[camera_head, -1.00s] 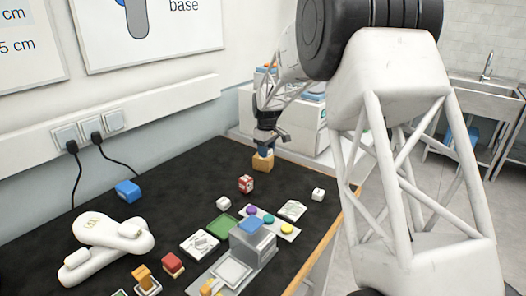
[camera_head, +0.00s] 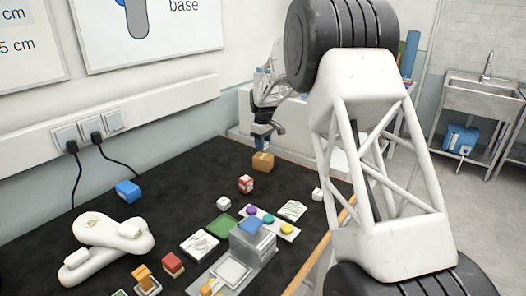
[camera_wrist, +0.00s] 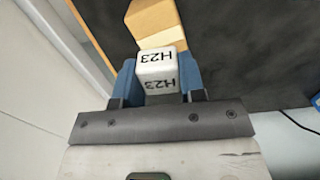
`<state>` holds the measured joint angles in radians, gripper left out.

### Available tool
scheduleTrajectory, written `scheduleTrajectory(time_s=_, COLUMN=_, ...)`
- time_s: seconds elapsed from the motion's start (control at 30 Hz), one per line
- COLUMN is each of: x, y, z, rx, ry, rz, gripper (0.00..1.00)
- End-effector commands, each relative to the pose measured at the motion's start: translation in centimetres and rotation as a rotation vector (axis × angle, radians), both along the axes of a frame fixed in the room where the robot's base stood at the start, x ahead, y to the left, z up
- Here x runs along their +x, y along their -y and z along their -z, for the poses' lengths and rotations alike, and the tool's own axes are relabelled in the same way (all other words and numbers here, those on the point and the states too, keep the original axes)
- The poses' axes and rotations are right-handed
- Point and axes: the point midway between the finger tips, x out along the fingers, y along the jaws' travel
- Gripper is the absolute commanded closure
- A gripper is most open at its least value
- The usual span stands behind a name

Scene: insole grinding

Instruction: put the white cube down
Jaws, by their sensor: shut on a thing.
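The white cube (camera_wrist: 158,70), marked "H23", sits between the two blue fingers of my gripper (camera_wrist: 158,80) in the wrist view. The fingers are shut on its sides. In the head view my gripper (camera_head: 264,132) is at the back of the dark table, above and behind a tan box (camera_head: 263,162). The held cube cannot be made out there. In the wrist view the tan box (camera_wrist: 153,18) lies just beyond the cube.
A white insole-like machine (camera_head: 105,243) and a blue block (camera_head: 128,191) are at left. The back-left tabletop is bare. A wooden edge (camera_head: 318,258) borders the right.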

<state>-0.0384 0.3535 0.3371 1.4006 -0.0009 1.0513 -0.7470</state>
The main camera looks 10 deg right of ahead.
Motion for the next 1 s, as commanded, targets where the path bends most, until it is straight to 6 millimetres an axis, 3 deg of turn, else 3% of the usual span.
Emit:
scheduleTrajectory(time_s=0.17, x=0.0, y=0.0, z=0.5, rx=0.000, ry=-0.001, rz=0.000, gripper=0.85)
scheduleTrajectory(time_s=0.5, x=0.0, y=0.0, z=3.4, rx=0.000, ry=0.000, rz=0.000, gripper=0.85)
scheduleTrajectory(time_s=0.97, x=0.0, y=0.0, z=3.8, rx=0.000, ry=0.000, rz=0.000, gripper=0.85)
scheduleTrajectory(time_s=1.0, x=0.0, y=0.0, z=3.8, rx=0.000, ry=0.000, rz=0.000, gripper=0.60)
